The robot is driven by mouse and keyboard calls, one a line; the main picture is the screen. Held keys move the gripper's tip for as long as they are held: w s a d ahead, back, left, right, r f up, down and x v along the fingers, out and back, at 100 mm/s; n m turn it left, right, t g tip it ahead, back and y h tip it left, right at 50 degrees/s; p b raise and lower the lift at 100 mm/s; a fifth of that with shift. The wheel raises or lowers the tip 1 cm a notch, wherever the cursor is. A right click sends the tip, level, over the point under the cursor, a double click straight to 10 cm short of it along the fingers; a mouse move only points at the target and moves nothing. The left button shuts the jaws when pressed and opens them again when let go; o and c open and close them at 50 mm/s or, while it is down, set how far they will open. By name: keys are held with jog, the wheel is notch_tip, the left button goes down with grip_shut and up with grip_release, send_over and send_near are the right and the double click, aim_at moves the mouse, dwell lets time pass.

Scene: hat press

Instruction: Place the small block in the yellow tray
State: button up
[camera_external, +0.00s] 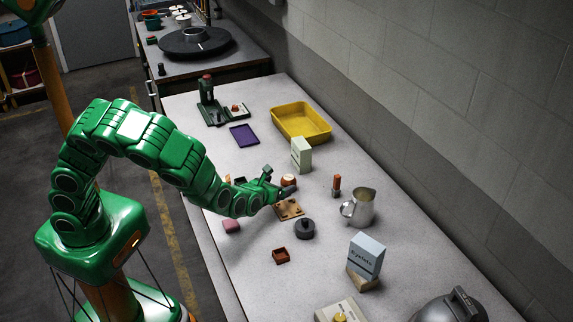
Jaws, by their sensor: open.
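The yellow tray (301,122) is at the back of the table against the wall and looks empty. My gripper (279,184) is open above the middle of the table. A tan wooden plate with holes (289,209) lies just below the fingers. Which thing is the small block is unclear: a pink block (231,226) lies beside my forearm, and a small dark red square piece (281,256) lies nearer the front.
A pale green box (301,154) stands between my gripper and the tray. A purple tray (243,135) and a green press (209,102) are left of it. A metal pitcher (359,207), dark round pot (304,229) and blue box (366,256) stand to the right.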

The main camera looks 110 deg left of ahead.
jog(key=shift+v, duration=1.7)
jog(key=s+d+r+n+g+h, duration=0.1)
jog(key=s+d+r+n+g, duration=0.2)
jog(key=s+r+n, duration=0.4)
jog(key=s+d+r+n+g+h, duration=0.1)
jog(key=s+d+r+n+g, duration=0.1)
jog(key=s+r+n, duration=0.5)
jog(key=s+d+r+n+h, duration=0.1)
jog(key=s+d+n+h, duration=0.1)
jog(key=s+d, duration=0.4)
jog(key=s+d+r+n+h, duration=0.1)
jog(key=s+d+h, duration=0.4)
jog(key=d, duration=0.9)
jog(key=s+d+r+n+h, duration=0.2)
jog(key=s+d+n+h, duration=0.1)
jog(key=s+d, duration=0.5)
jog(key=d+h, duration=0.1)
jog(key=d, duration=0.1)
jog(key=shift+d+t, duration=0.3)
jog(key=shift+d, duration=0.05)
jog(key=shift+s+f, duration=0.1)
